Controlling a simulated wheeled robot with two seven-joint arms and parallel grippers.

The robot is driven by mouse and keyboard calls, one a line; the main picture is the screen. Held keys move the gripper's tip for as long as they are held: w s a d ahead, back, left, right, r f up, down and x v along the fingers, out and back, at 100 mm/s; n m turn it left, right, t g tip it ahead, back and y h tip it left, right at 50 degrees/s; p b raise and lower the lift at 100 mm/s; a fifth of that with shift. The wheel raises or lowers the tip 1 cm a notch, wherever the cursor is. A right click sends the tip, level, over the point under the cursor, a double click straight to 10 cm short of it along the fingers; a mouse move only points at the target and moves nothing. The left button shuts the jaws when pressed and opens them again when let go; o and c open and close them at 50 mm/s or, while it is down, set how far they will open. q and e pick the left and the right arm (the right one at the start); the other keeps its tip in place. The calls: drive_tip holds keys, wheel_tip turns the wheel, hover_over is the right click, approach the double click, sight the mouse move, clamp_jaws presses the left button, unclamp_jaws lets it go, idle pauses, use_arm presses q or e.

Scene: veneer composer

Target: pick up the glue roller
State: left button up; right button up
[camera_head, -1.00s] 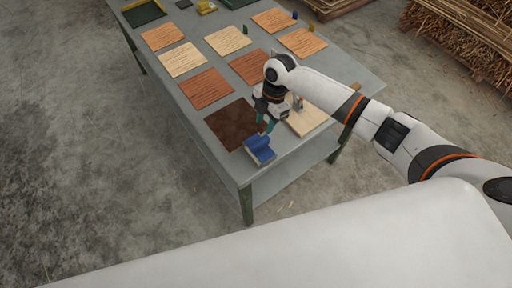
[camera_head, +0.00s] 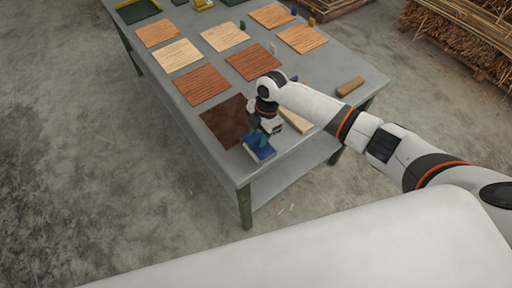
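A small blue object (camera_head: 258,152) sits at the near edge of the grey table (camera_head: 200,127). It looks like the glue roller or its tray; at this size I cannot tell which. My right gripper (camera_head: 264,139) points down at it, with its teal fingertips overlapping its upper part in the head view. The fingers and the blue thing's top hide each other, so I cannot tell if they touch or grip. My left gripper is not in view.
A dark brown sheet (camera_head: 226,121) lies just behind the blue object. A pale sheet (camera_head: 296,121) is partly hidden under my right arm. Several veneer sheets cover the table farther back. A wooden block (camera_head: 350,87) lies near the right edge.

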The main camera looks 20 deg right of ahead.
clamp_jaws()
drive_tip(key=shift+r+p, duration=2.75)
drive_tip(key=shift+r, duration=0.35)
drive_tip(key=shift+f, duration=0.1)
